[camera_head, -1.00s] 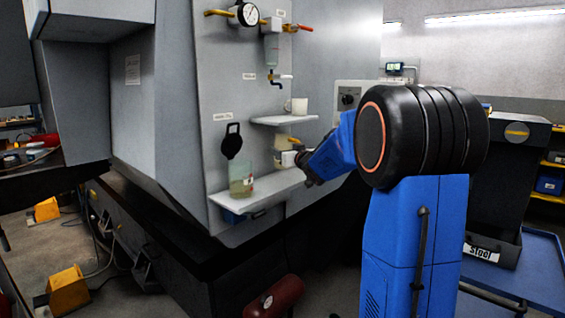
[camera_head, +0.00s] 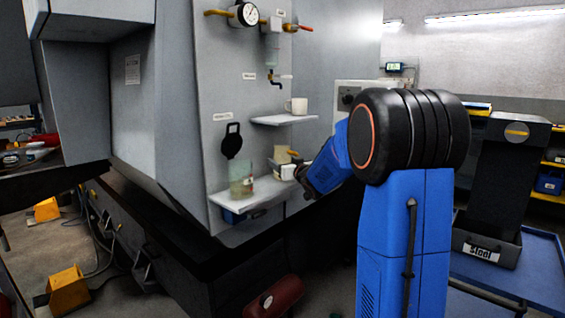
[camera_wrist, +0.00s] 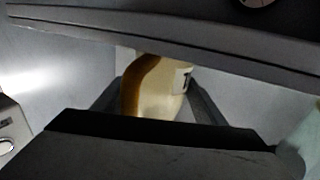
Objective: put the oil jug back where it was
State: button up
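The oil jug (camera_head: 281,155), pale cream with an orange part at its top, is at the right end of the lower shelf (camera_head: 262,192) on the grey machine wall. My gripper (camera_head: 299,168) reaches it from the right and is shut on it. In the wrist view the cream and brown jug (camera_wrist: 156,88) lies between the two dark fingers of my gripper (camera_wrist: 160,100). The jug looks upright. Its base is at about shelf level, but I cannot tell whether it touches the shelf.
A clear container with yellowish liquid (camera_head: 241,180) stands on the same shelf to the left. A white mug (camera_head: 296,106) is on the small upper shelf (camera_head: 284,120), just above the jug. A gauge (camera_head: 248,14) and valves are higher up. A red cylinder (camera_head: 274,297) lies low in front.

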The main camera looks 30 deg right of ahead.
jog(key=shift+o, duration=0.5)
jog(key=shift+r, duration=0.2)
jog(key=s, duration=1.2)
jog(key=shift+a, duration=0.25)
jog(key=shift+s, duration=0.1)
jog(key=s+a+f+g, duration=0.4)
jog(key=s+a, duration=0.3)
jog(key=s, duration=0.6)
jog(key=s+a+f+g, duration=0.4)
jog(key=s+a+f, duration=0.3)
jog(key=s, duration=0.7)
jog(key=s+a+f+g, duration=0.5)
jog(key=s+a+f, duration=0.1)
jog(key=s, duration=0.7)
jog(key=shift+s+a+y, duration=0.2)
jog(key=shift+a+y, duration=0.1)
jog(key=shift+a, duration=0.6)
jog(key=shift+f, duration=0.1)
